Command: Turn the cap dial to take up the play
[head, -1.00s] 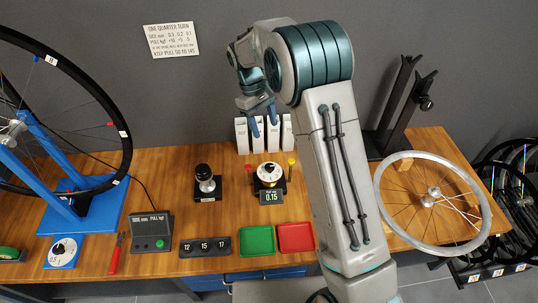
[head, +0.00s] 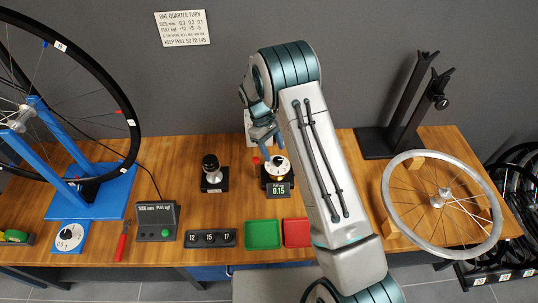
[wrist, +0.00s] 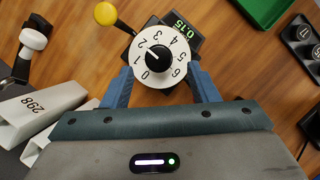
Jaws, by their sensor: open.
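The dial (head: 277,168) is a white numbered disc with a black knob, mounted on a small black stand. In the wrist view the dial (wrist: 158,58) shows digits 0 to 6, and the knob's white mark points to the upper left, roughly towards the low digits. Its small display (head: 278,190) reads 0.15 in green. My gripper (wrist: 161,80) is open, with one blue finger on each side of the dial's near edge; I cannot tell whether they touch it. In the head view my gripper (head: 268,138) is just above and behind the dial.
A red knob (head: 255,161) stands left of the dial; a yellow knob (wrist: 105,13) is close by. White boxes (wrist: 40,108) sit behind. A black-knobbed post (head: 211,172), green tray (head: 263,234), red tray (head: 297,232) and numbered block (head: 210,238) are near. A spoked wheel (head: 437,201) lies right.

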